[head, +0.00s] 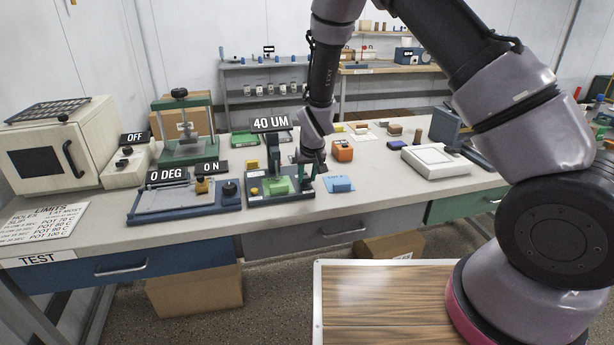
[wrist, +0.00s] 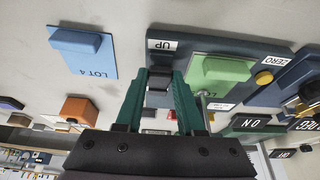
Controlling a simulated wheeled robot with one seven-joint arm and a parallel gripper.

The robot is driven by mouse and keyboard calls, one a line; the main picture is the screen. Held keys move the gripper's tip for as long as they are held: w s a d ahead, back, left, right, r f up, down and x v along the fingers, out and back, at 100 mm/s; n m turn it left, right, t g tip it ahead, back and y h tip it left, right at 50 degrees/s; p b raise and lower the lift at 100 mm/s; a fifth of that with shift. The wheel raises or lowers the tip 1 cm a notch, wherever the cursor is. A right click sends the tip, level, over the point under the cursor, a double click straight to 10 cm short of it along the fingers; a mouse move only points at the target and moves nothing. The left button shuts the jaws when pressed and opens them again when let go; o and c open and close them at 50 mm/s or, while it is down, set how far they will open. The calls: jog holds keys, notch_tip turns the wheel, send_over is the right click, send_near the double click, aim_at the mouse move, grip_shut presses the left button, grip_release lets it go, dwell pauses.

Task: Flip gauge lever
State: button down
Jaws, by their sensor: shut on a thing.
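The thickness gauge (head: 276,160) stands on the bench with a dark upright, a "40 UM" display (head: 271,124) above it and a green piece (head: 279,186) on its base. My gripper (head: 310,160) is at the right side of the gauge. In the wrist view, the green fingers of my gripper (wrist: 160,85) are closed around the dark gauge lever (wrist: 159,76), beside an "UP" label (wrist: 171,45) on the base. The fingers hide part of the lever. The green piece (wrist: 217,75) lies beside the fingers, with a yellow "ZERO" button (wrist: 264,78) beyond it.
A blue block on a "LOT 4" card (head: 341,186) lies right of the gauge. An orange block (head: 342,151) stands behind it. A blue apparatus with a "0 DEG" sign (head: 167,176) stands left. A white flat device (head: 436,161) is farther right. Bare bench lies between.

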jog(key=shift+s+d+f+t+y, duration=0.1)
jog(key=shift+s+f+t+y, duration=0.2)
jog(key=shift+t, duration=0.5)
jog(key=shift+s+d+f+t+y, duration=0.1)
jog(key=shift+s+f+t+y, duration=0.15)
jog(key=shift+t, duration=0.55)
jog(key=shift+f+t+y, duration=0.25)
jog(key=shift+f+t, duration=0.05)
jog(key=shift+t, duration=0.6)
jog(key=c, duration=0.5)
grip_release()
jog(key=v, duration=1.1)
jog(key=shift+a, duration=0.1)
